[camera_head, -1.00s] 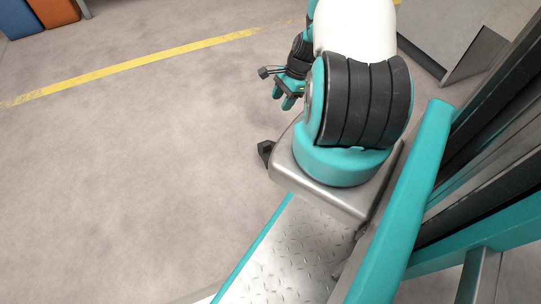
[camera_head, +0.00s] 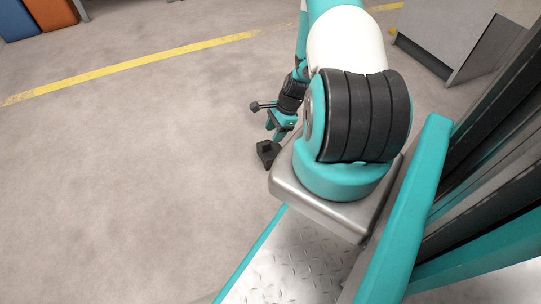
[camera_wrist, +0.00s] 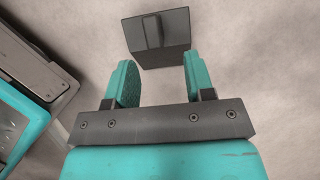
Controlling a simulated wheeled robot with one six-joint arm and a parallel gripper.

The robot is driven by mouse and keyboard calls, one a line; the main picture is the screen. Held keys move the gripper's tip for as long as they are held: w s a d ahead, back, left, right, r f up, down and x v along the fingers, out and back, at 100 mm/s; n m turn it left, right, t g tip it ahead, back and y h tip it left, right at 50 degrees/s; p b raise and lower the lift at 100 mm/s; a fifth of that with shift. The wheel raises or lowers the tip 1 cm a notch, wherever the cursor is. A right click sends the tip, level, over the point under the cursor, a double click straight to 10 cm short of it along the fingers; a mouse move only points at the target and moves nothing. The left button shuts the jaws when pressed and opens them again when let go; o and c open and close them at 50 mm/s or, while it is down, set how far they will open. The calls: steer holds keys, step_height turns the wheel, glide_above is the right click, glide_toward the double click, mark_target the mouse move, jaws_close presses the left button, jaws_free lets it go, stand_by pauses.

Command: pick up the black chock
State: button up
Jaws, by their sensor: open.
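The black chock (camera_head: 267,152) lies on the concrete floor beside my base, just left of the metal plate under my arm. In the wrist view the chock (camera_wrist: 157,38) is a dark block with a raised rib on it, at the top centre. My gripper (camera_wrist: 158,72) is open and empty, its two teal fingers apart and pointing towards the chock. The chock shows beyond the fingertips, roughly centred between them. In the head view my gripper (camera_head: 274,134) is just above the chock in the picture. I cannot tell the exact gap.
My own base shows at the left of the wrist view, close to the chock. A yellow floor line (camera_head: 130,63) crosses the floor behind. A grey cabinet (camera_head: 437,42) stands at the upper right, and orange and blue boxes (camera_head: 52,14) at the upper left. The floor to the left is clear.

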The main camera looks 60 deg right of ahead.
mark_target(270, 142)
steer(key=b+x, duration=0.1)
steer(key=x, duration=0.1)
steer(key=b+x, duration=0.2)
steer(key=shift+s+a+f+b, duration=0.15)
steer(key=shift+a+f+b, duration=0.05)
steer(key=shift+f+b, duration=0.15)
steer(key=shift+r, duration=0.1)
jaws_close()
steer(key=shift+r+p, duration=0.15)
steer(key=shift+p, duration=0.15)
